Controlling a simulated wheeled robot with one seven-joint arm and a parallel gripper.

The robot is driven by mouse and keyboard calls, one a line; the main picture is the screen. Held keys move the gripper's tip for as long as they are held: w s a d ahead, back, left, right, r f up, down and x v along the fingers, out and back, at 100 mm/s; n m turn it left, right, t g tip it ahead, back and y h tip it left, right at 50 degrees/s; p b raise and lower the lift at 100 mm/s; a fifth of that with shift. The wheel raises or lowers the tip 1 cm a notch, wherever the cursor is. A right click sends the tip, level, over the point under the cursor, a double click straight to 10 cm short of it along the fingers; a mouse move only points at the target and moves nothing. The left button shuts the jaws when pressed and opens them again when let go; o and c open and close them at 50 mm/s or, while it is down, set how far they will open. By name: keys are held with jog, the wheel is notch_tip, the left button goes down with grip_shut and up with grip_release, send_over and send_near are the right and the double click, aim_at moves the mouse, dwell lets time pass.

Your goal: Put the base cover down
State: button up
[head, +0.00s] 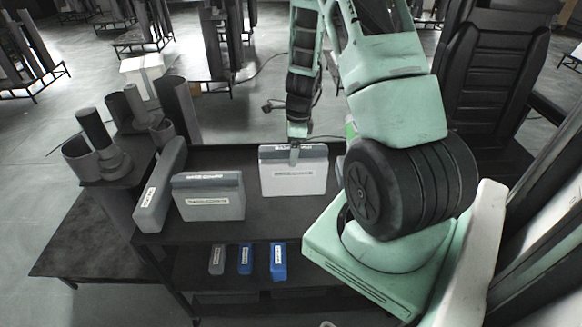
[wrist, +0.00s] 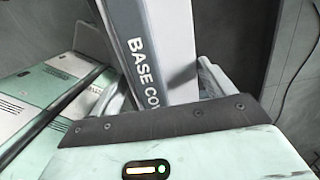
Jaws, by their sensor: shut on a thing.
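The base cover (head: 292,181) is a light grey, box-shaped piece with a dark labelled top edge. It is upright over the right part of the dark shelf top (head: 262,213) in the head view. My gripper (head: 294,155) is shut on its top edge from above. In the wrist view the cover (wrist: 178,48) runs between the fingers, with its "BASE CO…" lettering readable. I cannot tell whether its bottom touches the shelf or hangs just above it.
A grey labelled box (head: 208,197) stands to the left, with a slimmer grey piece (head: 158,190) beside it. Small grey and blue bins (head: 246,259) sit on the lower shelf. Dark cylinders (head: 95,130) stand at far left. Bare shelf lies in front of the cover.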

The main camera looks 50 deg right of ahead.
notch_tip(320, 180, down, 6)
jog(key=p, duration=0.1)
jog(key=shift+f, duration=0.2)
dwell(0.3)
jog(key=o, duration=1)
jog(key=shift+f, duration=0.15)
jog(key=r+b, duration=0.1)
jog(key=r, duration=0.7)
jog(key=s+r+b, duration=0.1)
jog(key=r, duration=0.3)
jog(key=shift+d+r+b, duration=0.15)
jog(key=shift+d+b, duration=0.15)
jog(key=shift+d, duration=0.05)
